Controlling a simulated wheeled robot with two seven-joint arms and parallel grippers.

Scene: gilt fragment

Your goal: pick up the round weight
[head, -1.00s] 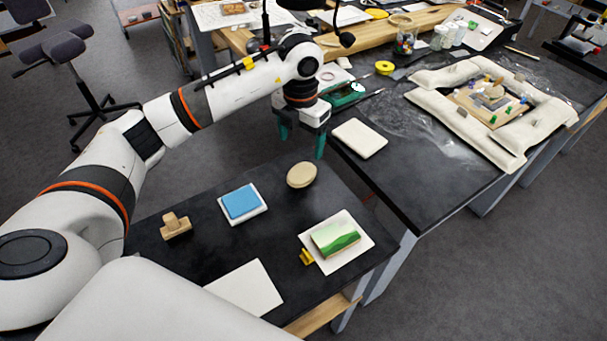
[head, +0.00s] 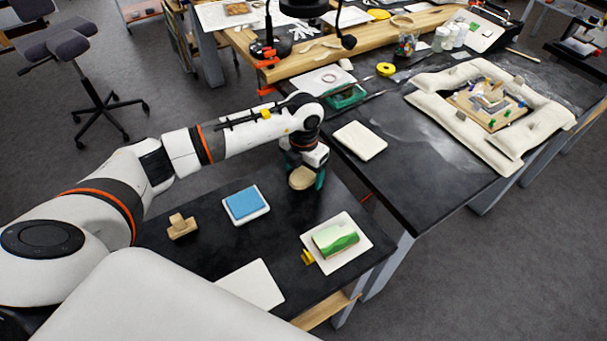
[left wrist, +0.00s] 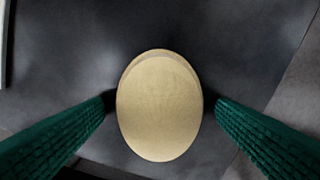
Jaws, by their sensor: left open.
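The round weight is a tan, oval-looking disc (head: 301,178) on the dark near table, near its far edge. In the left wrist view the weight (left wrist: 160,105) lies between the two green fingers. My left gripper (head: 306,179) is lowered at the weight with its fingers open on either side. In the left wrist view my left gripper (left wrist: 160,128) shows a narrow dark gap between each fingertip and the weight. The gripper and wrist hide part of the weight's far side in the head view. My right gripper is not in view.
On the near table (head: 190,262) are a wooden block piece (head: 181,226), a blue pad (head: 245,203), a green-topped block (head: 335,238) on a white sheet, a yellow item (head: 308,257) and a blank white sheet (head: 250,286). A white slab (head: 360,141) lies on the neighbouring table.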

